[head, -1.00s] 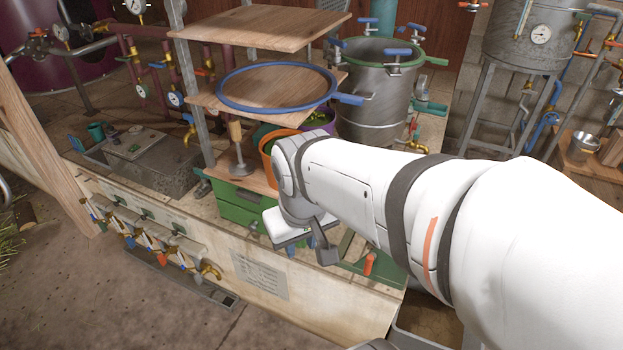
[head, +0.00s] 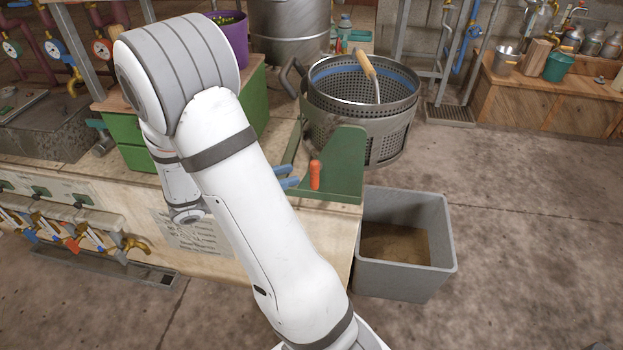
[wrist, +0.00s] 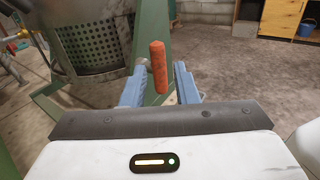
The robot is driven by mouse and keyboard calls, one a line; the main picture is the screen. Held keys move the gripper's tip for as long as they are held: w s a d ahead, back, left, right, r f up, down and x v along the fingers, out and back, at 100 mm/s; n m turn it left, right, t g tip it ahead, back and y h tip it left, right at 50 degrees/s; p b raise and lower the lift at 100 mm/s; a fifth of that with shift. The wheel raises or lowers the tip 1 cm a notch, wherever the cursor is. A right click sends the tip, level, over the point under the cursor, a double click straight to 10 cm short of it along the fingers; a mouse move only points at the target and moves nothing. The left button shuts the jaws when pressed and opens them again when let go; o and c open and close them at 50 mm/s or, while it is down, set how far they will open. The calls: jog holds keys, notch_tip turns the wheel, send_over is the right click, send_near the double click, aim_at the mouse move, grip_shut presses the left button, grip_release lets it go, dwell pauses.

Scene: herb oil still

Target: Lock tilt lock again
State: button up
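The tilt lock appears to be the orange handle (head: 315,174) on the green stand (head: 345,160) at the bench's right end. It stands upright. In the wrist view the orange handle (wrist: 158,66) shows between my two blue fingers, with a gap on each side. My gripper (wrist: 160,75) is open and empty. In the head view my gripper (head: 289,177) is just left of the handle, apart from it. The perforated metal basket (head: 350,128) stands upright behind the green stand. The lock's pin or catch cannot be made out.
A long wooden-handled tool (head: 367,68) leans in the basket. A grey bin (head: 405,285) stands on the floor below the stand. A green drawer box (head: 125,135) is on the bench to the left. Floor to the right is clear.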

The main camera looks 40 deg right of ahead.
aim_at(315, 167)
jog(key=b+x, duration=0.1)
jog(key=x, duration=0.6)
jog(key=shift+d+f+b, duration=0.1)
jog(key=shift+d+b, duration=0.3)
jog(key=shift+c, duration=0.6)
grip_shut()
